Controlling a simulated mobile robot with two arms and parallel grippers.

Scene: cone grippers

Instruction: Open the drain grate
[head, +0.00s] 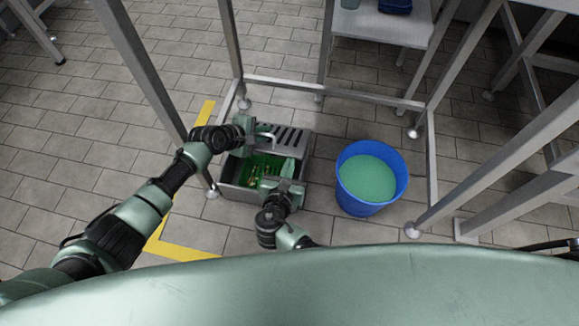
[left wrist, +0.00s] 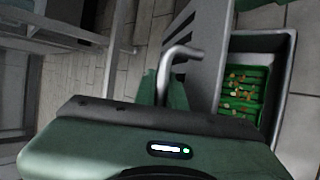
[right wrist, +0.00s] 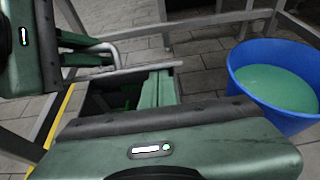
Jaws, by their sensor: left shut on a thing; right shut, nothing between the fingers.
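The drain grate (head: 291,137) is a grey slotted plate with a bent metal handle (left wrist: 186,54). It covers the far part of the grey drain box (head: 232,191); whether it is tilted I cannot tell. The near part is uncovered and shows a green basket (left wrist: 240,112) with brownish bits in it. My left gripper (head: 252,128) is shut on the handle at the box's far left; its fingers are partly hidden in the left wrist view. My right gripper (head: 284,182) is shut and empty over the near right part of the box. Its fingers (right wrist: 156,90) point toward the opening.
A blue bucket (head: 345,197) with green contents (head: 368,178) stands right of the drain. Metal frame legs (head: 231,42) and a low rail (head: 335,91) surround the spot. Yellow tape (head: 182,250) marks the floor at left. Open tiled floor lies further left.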

